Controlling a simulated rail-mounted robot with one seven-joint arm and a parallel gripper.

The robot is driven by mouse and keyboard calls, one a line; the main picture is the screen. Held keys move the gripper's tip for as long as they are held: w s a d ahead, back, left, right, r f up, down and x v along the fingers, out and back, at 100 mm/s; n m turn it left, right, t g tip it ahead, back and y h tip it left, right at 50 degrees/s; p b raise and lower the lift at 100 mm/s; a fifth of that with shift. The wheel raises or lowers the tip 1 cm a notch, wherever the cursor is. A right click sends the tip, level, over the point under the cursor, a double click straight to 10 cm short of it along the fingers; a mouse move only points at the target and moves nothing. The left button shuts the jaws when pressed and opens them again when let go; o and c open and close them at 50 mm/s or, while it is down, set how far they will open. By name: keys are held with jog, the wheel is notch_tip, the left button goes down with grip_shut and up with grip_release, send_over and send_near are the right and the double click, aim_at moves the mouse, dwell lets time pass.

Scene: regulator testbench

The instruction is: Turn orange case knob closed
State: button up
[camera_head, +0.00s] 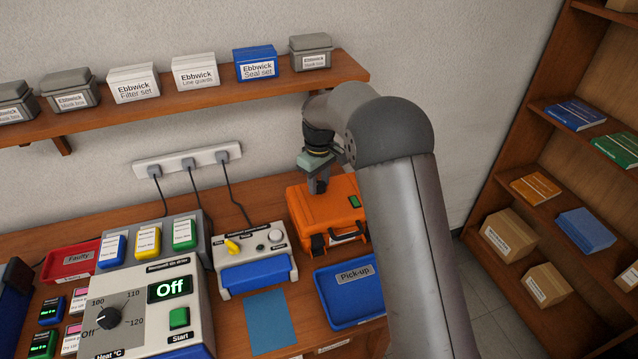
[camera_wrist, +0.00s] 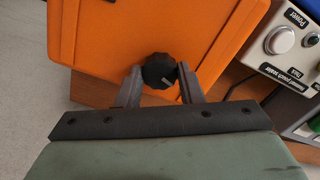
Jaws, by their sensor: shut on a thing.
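The orange case (camera_head: 328,209) stands closed on the bench, right of the pouch sealer, with its dark handle toward the front. My gripper (camera_head: 318,186) points down over the back left part of the case. In the wrist view a black round knob (camera_wrist: 158,70) sits at the edge of the orange case (camera_wrist: 140,35). The two fingers of my gripper (camera_wrist: 160,85) are shut on the knob, one on each side. In the head view the knob is hidden by my gripper.
The pouch sealer (camera_head: 251,252) stands just left of the case. A blue Pick-up tray (camera_head: 349,318) lies in front of it. A wall shelf (camera_head: 190,98) with several boxes runs above, and a power strip (camera_head: 187,158) is on the wall behind. A bookcase (camera_head: 560,150) stands at the right.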

aim_at(319, 184)
jog(key=m+b, duration=0.1)
jog(key=m, duration=0.2)
jog(key=shift+m, duration=0.4)
jog(key=m+b, duration=0.1)
jog(key=m, duration=0.2)
jog(key=shift+m, duration=0.3)
jog(key=m, duration=0.3)
jog(key=shift+m, duration=0.3)
jog(key=shift+r+m, duration=0.1)
jog(key=shift+m, duration=1.7)
jog(key=o, duration=1)
notch_tip(319, 184, up, 17)
jog(key=b, duration=0.1)
jog(key=shift+r+b, duration=0.2)
jog(key=shift+b, duration=0.1)
